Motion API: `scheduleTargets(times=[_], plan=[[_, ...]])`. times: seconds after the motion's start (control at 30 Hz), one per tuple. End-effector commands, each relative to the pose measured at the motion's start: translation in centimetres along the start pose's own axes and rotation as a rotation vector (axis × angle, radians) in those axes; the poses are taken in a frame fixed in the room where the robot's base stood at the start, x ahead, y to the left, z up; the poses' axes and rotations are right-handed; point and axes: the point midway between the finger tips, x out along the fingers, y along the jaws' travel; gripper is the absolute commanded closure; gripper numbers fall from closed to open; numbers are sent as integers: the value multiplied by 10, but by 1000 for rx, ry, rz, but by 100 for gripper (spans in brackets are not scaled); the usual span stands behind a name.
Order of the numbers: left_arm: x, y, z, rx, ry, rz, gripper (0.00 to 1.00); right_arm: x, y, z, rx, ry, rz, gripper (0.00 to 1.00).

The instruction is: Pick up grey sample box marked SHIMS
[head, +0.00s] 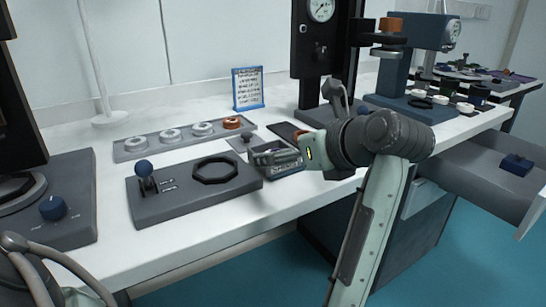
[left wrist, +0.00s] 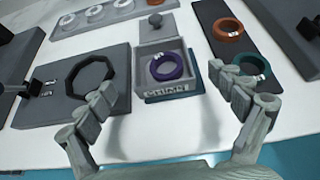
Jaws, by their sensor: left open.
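The grey sample box (left wrist: 167,85) stands open-topped in the left wrist view, with a purple ring (left wrist: 166,66) inside. Raised lettering on its front is too small to read surely. In the left wrist view my left gripper (left wrist: 165,110) is open and empty. Its fingers are spread to either side of the box's near side, apart from it. A grey lid with a round knob (left wrist: 155,24) lies behind the box.
A dark tray (left wrist: 227,50) holds orange and green rings to the right. A rack of rings (head: 185,137) and a blue-framed sign (head: 248,88) stand behind. The table's front edge is close.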

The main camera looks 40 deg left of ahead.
Motion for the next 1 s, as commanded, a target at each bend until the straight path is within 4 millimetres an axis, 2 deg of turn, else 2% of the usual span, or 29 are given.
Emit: scheduleTargets(times=[0.1,0.23,0.57,1.0], plan=[[19,-1,5,2,-4,5,7,15,-7,4,3,-14,-15,60],[36,-2,4,2,-2,4,7,19,-8,6,4,-14,-18,60],[42,-2,3,0,0,2,8,21,-9,7,4,-16,-19,60],[42,-2,3,0,0,2,63,21,-9,7,5,-16,-19,60]])
